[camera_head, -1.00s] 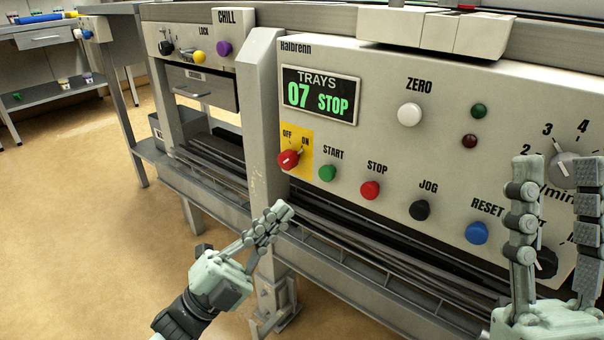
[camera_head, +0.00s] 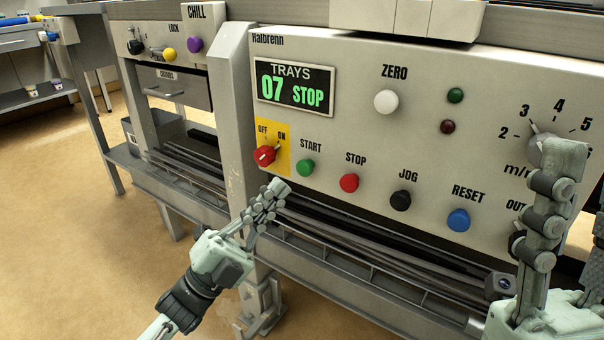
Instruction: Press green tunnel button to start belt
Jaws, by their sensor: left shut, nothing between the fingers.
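The green button (camera_head: 305,168) labelled START sits low on the pale control panel (camera_head: 345,135), between a red rotary switch (camera_head: 265,155) and the red STOP button (camera_head: 349,183). My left gripper (camera_head: 279,187) is shut and empty, its fingertips just below and left of the green button. They look apart from it in the picture, though the depth gap is hard to judge. The display (camera_head: 294,88) reads TRAYS 07 STOP. My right gripper (camera_head: 577,190) is open at the right edge, partly cut off, its fingers upright in front of the panel's dial.
Black JOG (camera_head: 400,200) and blue RESET (camera_head: 458,220) buttons continue the row rightward. A white ZERO button (camera_head: 386,102) and a small green lamp (camera_head: 455,95) sit above. A metal post (camera_head: 232,120) stands left of the panel. Rails (camera_head: 370,250) run below it.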

